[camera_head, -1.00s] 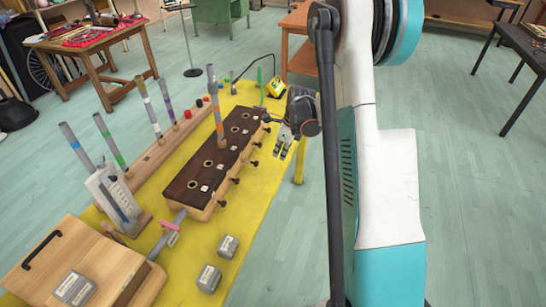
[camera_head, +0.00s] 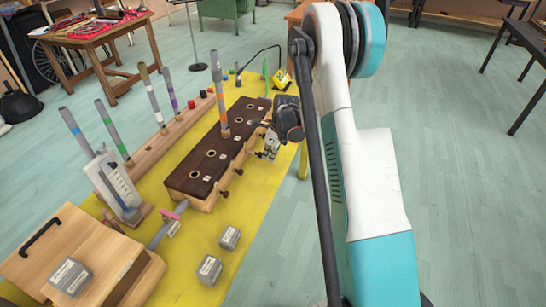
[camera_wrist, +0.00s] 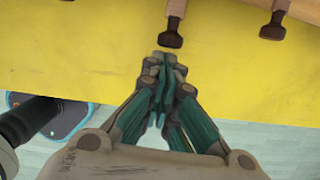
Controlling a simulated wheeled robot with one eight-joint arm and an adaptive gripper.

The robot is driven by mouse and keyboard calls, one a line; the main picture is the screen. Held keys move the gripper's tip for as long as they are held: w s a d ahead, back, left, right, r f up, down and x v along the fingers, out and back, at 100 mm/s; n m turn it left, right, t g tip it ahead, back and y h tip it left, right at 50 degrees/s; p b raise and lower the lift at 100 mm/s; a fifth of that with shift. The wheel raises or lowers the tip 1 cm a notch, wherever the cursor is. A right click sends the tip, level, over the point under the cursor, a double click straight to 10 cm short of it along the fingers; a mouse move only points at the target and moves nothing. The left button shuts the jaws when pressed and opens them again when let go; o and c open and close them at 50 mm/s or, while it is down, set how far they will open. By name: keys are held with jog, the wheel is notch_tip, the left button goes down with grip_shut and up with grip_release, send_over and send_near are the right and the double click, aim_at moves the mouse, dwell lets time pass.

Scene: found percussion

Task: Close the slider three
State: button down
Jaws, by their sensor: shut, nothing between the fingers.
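A long slider block (camera_head: 182,185) with a dark, holed top and pale wooden sides stands on the yellow table. Several small dark slider knobs stick out along its right side, such as the near knob (camera_head: 225,194) and another (camera_head: 239,172). I cannot read which slider is number three. My gripper (camera_head: 268,153) is beside this side, shut and empty. In the wrist view the closed fingertips (camera_wrist: 163,72) point at one pulled-out knob (camera_wrist: 172,38), with a small gap. A second knob (camera_wrist: 273,28) is to its right. My gripper hides some far knobs in the head view.
Upright tubes with coloured bands stand in a wooden rack (camera_head: 150,152) left of the block; one banded tube (camera_head: 217,95) stands in the block. Grey weights (camera_head: 209,268) and a wooden box (camera_head: 60,235) are in front. The yellow table (camera_head: 258,190) is bare right of the block.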

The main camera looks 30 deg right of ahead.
aim_at(261, 153)
jog(key=w+a, duration=0.2)
jog(key=w, duration=0.1)
jog(key=shift+a, duration=0.15)
dwell(0.5)
